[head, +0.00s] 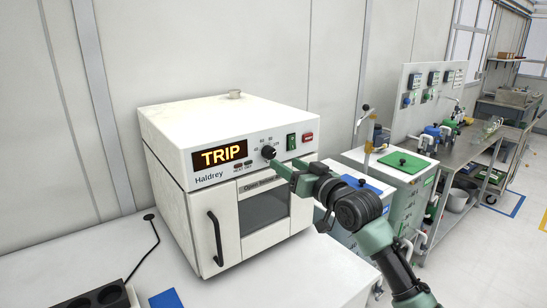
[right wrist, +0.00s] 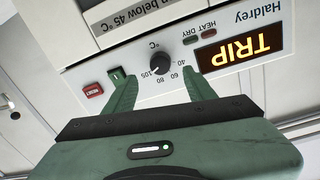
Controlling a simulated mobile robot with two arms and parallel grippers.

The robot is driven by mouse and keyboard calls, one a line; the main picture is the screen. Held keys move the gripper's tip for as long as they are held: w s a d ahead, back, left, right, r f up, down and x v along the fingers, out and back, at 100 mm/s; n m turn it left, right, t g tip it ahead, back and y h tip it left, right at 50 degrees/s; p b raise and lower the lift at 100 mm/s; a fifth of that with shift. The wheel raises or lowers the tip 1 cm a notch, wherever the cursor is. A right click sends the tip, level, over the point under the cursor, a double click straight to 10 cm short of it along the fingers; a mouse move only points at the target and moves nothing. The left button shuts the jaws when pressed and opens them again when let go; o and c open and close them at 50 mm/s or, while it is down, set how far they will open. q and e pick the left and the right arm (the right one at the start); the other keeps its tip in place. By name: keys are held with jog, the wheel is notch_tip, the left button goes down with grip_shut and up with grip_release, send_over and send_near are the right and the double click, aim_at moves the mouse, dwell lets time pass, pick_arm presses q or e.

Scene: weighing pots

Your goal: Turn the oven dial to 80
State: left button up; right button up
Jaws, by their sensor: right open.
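The white Haldrey oven (head: 240,165) stands on the bench, with its door closed. Its black dial (head: 268,152) sits on the front panel, right of a display reading TRIP. The right wrist view shows the dial (right wrist: 159,63) upside down, with marks 40, 60, 80 and 105 around it; I cannot tell which mark it points to. My right gripper (head: 284,175) is in front of the panel, close to the dial. In the wrist view its open green fingers (right wrist: 157,80) are spread to either side of the dial, with nothing between them. My left gripper is not in view.
A green switch (head: 291,141) and a red reset button (head: 308,137) are on the panel right of the dial. The oven's door handle (head: 215,238) juts out below.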

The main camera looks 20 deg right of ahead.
aim_at(271, 155)
jog(key=p+x, duration=0.1)
jog(key=x, duration=0.6)
jog(key=shift+w+a+f+p, duration=0.1)
jog(key=shift+w+a+p, duration=0.05)
jog(key=shift+p, duration=0.15)
grip_shut()
